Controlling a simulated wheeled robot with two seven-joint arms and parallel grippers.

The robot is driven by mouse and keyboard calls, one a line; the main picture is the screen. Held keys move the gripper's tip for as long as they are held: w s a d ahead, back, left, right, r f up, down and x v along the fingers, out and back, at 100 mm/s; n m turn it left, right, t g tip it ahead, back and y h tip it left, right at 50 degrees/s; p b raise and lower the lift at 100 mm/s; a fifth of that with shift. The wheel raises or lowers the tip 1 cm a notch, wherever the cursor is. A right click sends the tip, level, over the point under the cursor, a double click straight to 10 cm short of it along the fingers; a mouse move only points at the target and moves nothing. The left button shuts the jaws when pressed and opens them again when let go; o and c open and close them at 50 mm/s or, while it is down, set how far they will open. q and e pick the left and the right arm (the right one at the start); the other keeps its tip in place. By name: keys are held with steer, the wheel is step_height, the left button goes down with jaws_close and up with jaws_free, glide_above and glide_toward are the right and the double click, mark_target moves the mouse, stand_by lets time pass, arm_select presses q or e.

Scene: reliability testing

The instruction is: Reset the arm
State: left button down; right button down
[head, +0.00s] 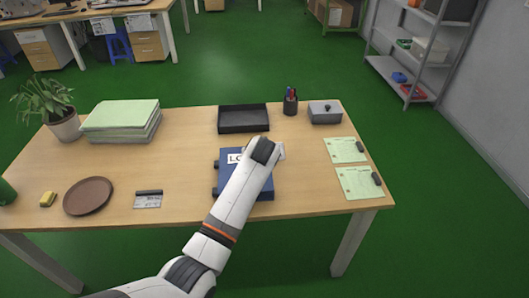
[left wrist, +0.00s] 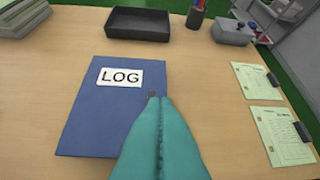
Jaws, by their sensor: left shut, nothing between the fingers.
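My left arm reaches in from the bottom of the head view, and its wrist covers part of a blue log book (head: 261,187) on the wooden table. My left gripper (left wrist: 154,97) shows in the left wrist view as two teal fingers pressed together, with nothing between them. The fingers point over the right side of the log book (left wrist: 95,120), whose white LOG label shows. I cannot tell whether the fingertips touch the cover. In the head view the fingers are hidden by the wrist. My right gripper is not in view.
A black tray (head: 243,120), pen cup (head: 290,106) and grey box (head: 325,113) stand behind the book. Clipped green sheets (head: 358,183) lie right. A paper stack (head: 121,121), potted plant (head: 63,122), brown plate (head: 88,196), sponge (head: 47,199) and card (head: 148,200) are left.

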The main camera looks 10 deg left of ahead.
arm_select(q)
steer(key=shift+s+r, duration=0.1)
steer(key=shift+s, duration=0.05)
steer(key=s+a+f+m+g, duration=0.1)
steer(key=s+a+f, duration=0.3)
steer(key=s, duration=0.5)
steer(key=s+a+f+m+g, duration=0.1)
steer(key=s+f+g, duration=0.1)
steer(key=s+f, duration=0.5)
steer(key=s+a+r+m+g+h, duration=0.1)
steer(key=s+a+r+m, duration=0.1)
steer(key=s, duration=1.1)
steer(key=s+a+r+m+g+h, duration=0.1)
steer(key=s+r+m, duration=0.1)
steer(key=s, duration=1.1)
step_height(320, 180, down, 25)
steer(key=s+g, duration=0.1)
steer(key=g, duration=0.1)
steer(key=s+a+f+g, duration=0.1)
steer(key=s+a+f, duration=0.2)
steer(key=s+f, duration=1.4)
